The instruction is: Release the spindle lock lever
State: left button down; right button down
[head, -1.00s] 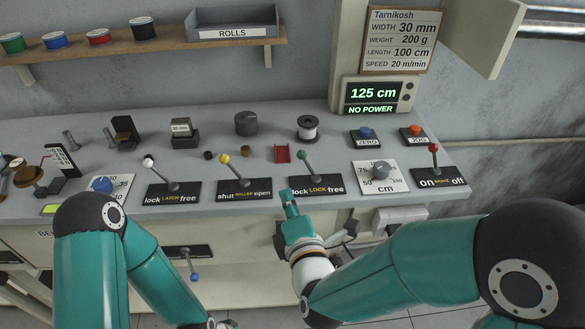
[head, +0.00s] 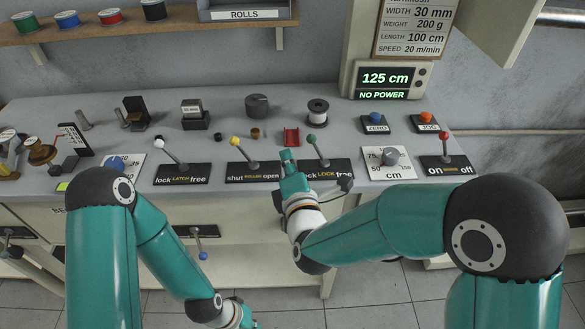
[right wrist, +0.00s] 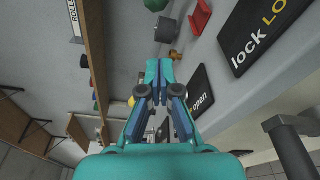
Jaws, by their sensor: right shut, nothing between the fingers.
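The spindle lock lever (head: 318,150) has a green knob and leans left, toward the lock side of its black plate (head: 338,169) labelled LOCK and free. My right gripper (head: 288,156) points up the bench just left of that lever, over the left end of the plate, covering part of its lettering. It looks apart from the lever. In the right wrist view its fingers (right wrist: 159,66) are together and empty.
The yellow-knob roller lever (head: 243,149) stands close on the left. Right are a cm dial (head: 390,156) and the red-knob brake lever (head: 446,148). The display (head: 383,83) reads 125 cm, NO POWER.

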aim_at(317, 147)
jog(key=x, duration=0.3)
jog(key=shift+w+r+p, duration=0.1)
jog(key=shift+w+p, duration=0.25)
jog(key=d, duration=0.1)
jog(key=d+r+p, duration=0.1)
jog(key=d, duration=0.1)
jog(key=shift+d, duration=0.25)
